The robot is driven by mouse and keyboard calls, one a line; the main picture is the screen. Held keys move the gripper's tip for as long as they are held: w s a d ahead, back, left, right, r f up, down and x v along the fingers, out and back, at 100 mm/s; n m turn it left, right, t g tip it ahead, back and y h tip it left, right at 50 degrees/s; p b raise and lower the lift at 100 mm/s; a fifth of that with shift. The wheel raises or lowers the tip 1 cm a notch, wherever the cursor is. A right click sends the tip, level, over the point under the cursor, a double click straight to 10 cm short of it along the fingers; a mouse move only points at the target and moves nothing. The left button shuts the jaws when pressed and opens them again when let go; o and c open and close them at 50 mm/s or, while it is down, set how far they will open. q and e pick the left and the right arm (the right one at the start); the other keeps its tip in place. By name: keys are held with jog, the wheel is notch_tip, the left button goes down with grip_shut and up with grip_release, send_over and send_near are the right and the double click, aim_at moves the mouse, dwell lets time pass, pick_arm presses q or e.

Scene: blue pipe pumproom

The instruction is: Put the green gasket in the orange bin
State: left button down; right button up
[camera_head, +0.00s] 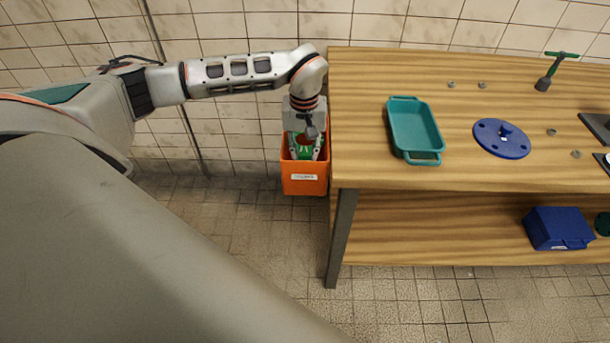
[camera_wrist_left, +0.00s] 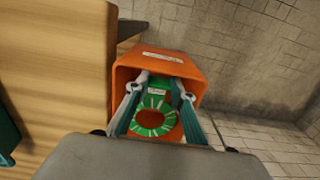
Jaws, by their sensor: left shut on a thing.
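The green gasket (camera_wrist_left: 153,118) is a flat ring with pale marks and an attached tag, seen in the left wrist view between my left gripper's fingers. My left gripper (camera_head: 306,155) is shut on the gasket, which shows as a green patch (camera_head: 304,151) in the head view. Gripper and gasket are over the mouth of the orange bin (camera_head: 304,185), with the fingertips seeming to be at or inside its rim. The bin has a white label and also fills the middle of the left wrist view (camera_wrist_left: 190,68). My right gripper is not in view.
The wooden workbench (camera_head: 370,174) stands right beside the bin. On it are a teal tray (camera_head: 428,158), a blue flange disc (camera_head: 501,140), a green-handled tool (camera_head: 551,72) and several small nuts. A blue box (camera_head: 558,229) sits on the lower shelf. A tiled wall (camera_head: 240,125) is behind.

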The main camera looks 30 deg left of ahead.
pick_arm(q)
notch_tip(320, 180, down, 4)
jog(key=shift+f, duration=2.15)
jog(key=shift+f+b, duration=0.3)
jog(key=shift+f, duration=0.3)
jog(key=c, duration=1.7)
grip_release()
jog(key=shift+r, duration=0.1)
notch_tip(320, 180, up, 13)
jog(key=shift+r+p, duration=0.1)
jog(key=shift+p, duration=0.35)
